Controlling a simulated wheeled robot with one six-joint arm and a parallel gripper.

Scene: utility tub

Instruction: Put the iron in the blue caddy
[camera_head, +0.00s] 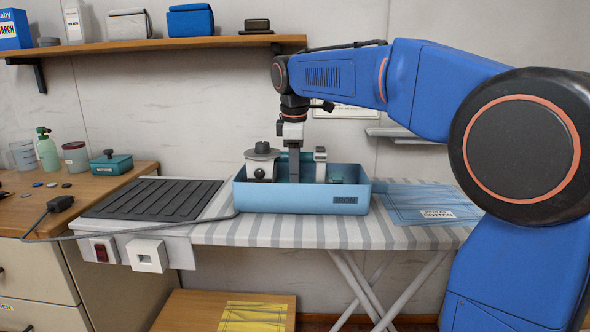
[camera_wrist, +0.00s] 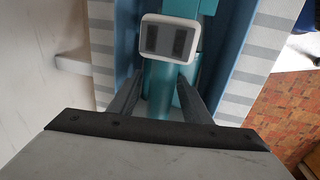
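The blue caddy (camera_head: 300,200) stands on the striped ironing board. My gripper (camera_head: 293,178) points straight down into it, its fingertips hidden behind the front wall. In the wrist view, a teal rounded bar (camera_wrist: 161,92) lies between the two fingers of my gripper (camera_wrist: 160,88). It may be the iron's handle, but most of the shape is hidden. I cannot tell whether the fingers press on it. A white block with two dark slots (camera_wrist: 167,38) is just beyond the fingertips. A grey-and-white item with a dark knob (camera_head: 262,162) stands at the caddy's left.
A dark ribbed plate (camera_head: 155,198) left of the caddy is bare. A cord with a black plug (camera_head: 60,203) runs toward the caddy's left side. A folded blue cloth (camera_head: 425,203) lies on the right. A wooden shelf (camera_head: 200,44) hangs above, left of my arm.

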